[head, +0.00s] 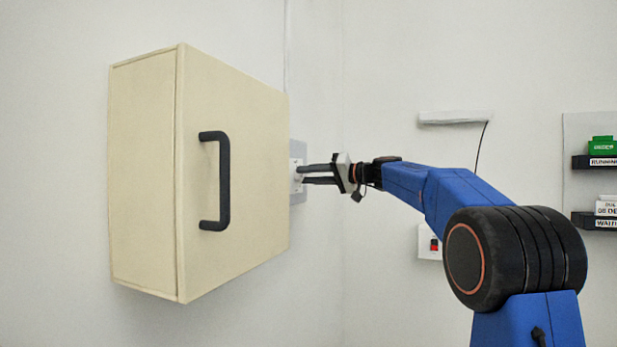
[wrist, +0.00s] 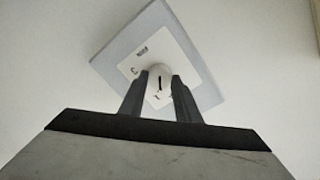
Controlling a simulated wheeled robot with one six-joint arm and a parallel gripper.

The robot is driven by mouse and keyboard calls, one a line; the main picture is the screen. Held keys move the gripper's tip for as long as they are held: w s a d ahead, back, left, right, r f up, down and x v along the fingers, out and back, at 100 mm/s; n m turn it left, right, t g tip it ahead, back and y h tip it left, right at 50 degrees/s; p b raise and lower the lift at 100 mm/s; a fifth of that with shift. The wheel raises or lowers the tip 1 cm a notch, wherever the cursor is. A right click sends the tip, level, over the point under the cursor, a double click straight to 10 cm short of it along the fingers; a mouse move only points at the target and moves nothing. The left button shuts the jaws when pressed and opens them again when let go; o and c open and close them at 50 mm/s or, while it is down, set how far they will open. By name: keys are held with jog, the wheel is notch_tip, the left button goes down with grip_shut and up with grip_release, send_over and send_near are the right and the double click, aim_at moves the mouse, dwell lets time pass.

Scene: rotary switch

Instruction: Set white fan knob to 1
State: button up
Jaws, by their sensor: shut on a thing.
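The white fan knob (wrist: 158,80) sits at the middle of a white dial face on a grey wall plate (wrist: 112,52). A dark pointer line shows on the knob, and small dark marks are printed around it, too small to read surely. My gripper (wrist: 160,92) is shut on the knob, one finger on each side of it. In the head view the plate (head: 299,150) shows partly behind the cabinet, and my gripper (head: 302,175) reaches it from the right. The knob itself is hardly visible there.
A cream cabinet (head: 145,170) with a black handle (head: 225,180) stands out from the wall just left of the plate. A red switch (head: 434,245) is on the wall at right. Shelves with a green block (head: 602,145) are at the far right.

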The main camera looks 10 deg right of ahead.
jog(key=shift+m, duration=0.8)
jog(key=o, duration=1)
jog(key=shift+o, duration=0.2)
jog(key=shift+d, duration=0.15)
jog(key=v, duration=1.7)
jog(key=shift+f, duration=0.1)
